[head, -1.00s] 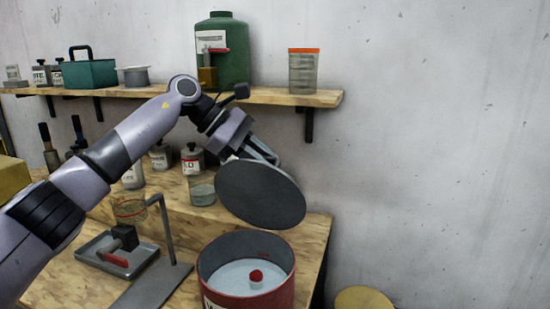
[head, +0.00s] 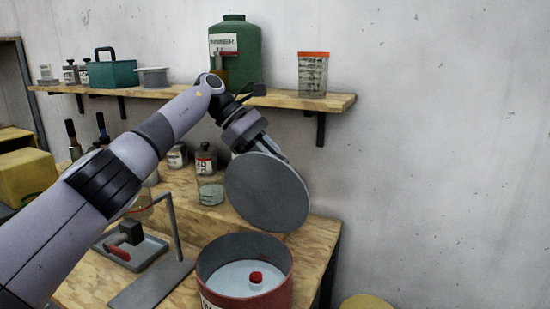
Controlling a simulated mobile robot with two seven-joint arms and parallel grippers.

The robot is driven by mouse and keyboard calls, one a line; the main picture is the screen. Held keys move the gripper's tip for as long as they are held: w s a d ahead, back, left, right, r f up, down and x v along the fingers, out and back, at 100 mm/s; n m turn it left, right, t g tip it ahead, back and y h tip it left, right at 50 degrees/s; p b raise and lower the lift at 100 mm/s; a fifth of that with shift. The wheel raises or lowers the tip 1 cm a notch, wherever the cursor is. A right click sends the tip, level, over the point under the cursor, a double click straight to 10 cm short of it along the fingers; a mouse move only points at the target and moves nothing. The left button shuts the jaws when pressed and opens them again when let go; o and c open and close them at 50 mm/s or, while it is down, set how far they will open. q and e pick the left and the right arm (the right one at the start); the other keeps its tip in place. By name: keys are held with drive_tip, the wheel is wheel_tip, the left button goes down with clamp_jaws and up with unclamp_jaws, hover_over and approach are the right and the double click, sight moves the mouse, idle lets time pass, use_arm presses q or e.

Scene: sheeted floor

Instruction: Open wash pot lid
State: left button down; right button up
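The wash pot (head: 244,299) is a red round pot at the front right of the bench. It stands open, with pale liquid and a small red-topped thing (head: 256,277) inside. The dark grey round lid (head: 267,192) is in the air above and behind the pot, steeply tilted and apart from the rim. My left gripper (head: 275,150) is behind the lid's upper edge, at the lid's back side. Its fingers are mostly hidden by the lid; the lid hangs from it, so it appears shut on the lid. My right gripper is not in view.
A wooden shelf (head: 180,98) above holds a green jug (head: 234,55), a clear jar (head: 312,75) and a teal box (head: 113,73). A grey tray (head: 150,254), a metal stand (head: 172,230) and small bottles stand on the bench (head: 318,240). Bare wall lies to the right.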

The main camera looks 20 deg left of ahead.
use_arm(q)
drive_tip(key=shift+f, duration=0.1)
idle(0.3)
drive_tip(key=c, duration=1.1)
unclamp_jaws()
drive_tip(key=shift+c, duration=0.2)
drive_tip(key=shift+r, duration=0.2)
